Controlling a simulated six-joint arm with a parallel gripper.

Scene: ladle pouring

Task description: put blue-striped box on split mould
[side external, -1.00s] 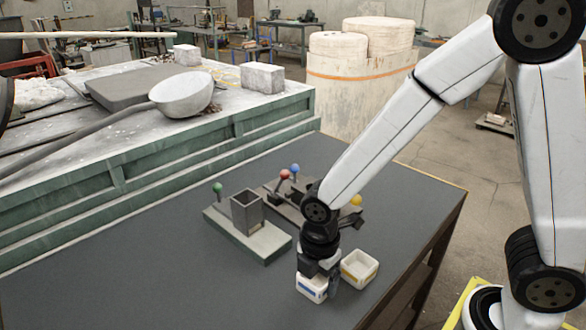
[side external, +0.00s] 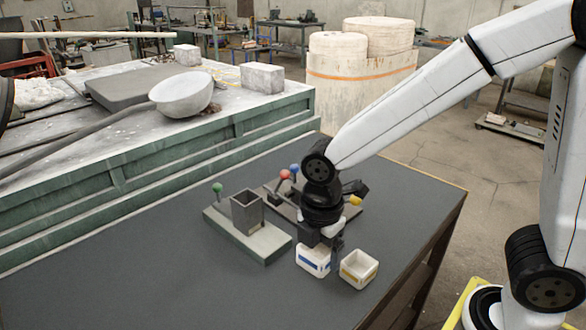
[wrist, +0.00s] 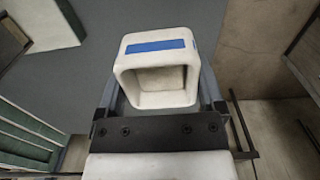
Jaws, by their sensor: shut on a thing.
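The blue-striped box (side external: 313,260) is a small white open-topped box with a blue stripe on its side. My gripper (side external: 322,246) is shut on it and holds it upright, apparently a little above the table. In the wrist view the box (wrist: 153,47) sits between the two fingers, its blue stripe and hollow inside showing. A grey square hollow mould (side external: 247,212), which looks like the split mould, stands on a pale base plate with a green-knobbed lever, to the left of and behind my gripper. I cannot make out its split line.
A yellow-striped white box (side external: 359,268) stands on the table just right of the held box. A dark fixture with red (side external: 285,174), blue and yellow knobs lies behind my gripper, partly hidden by it. The dark tabletop (side external: 150,285) is clear at front left.

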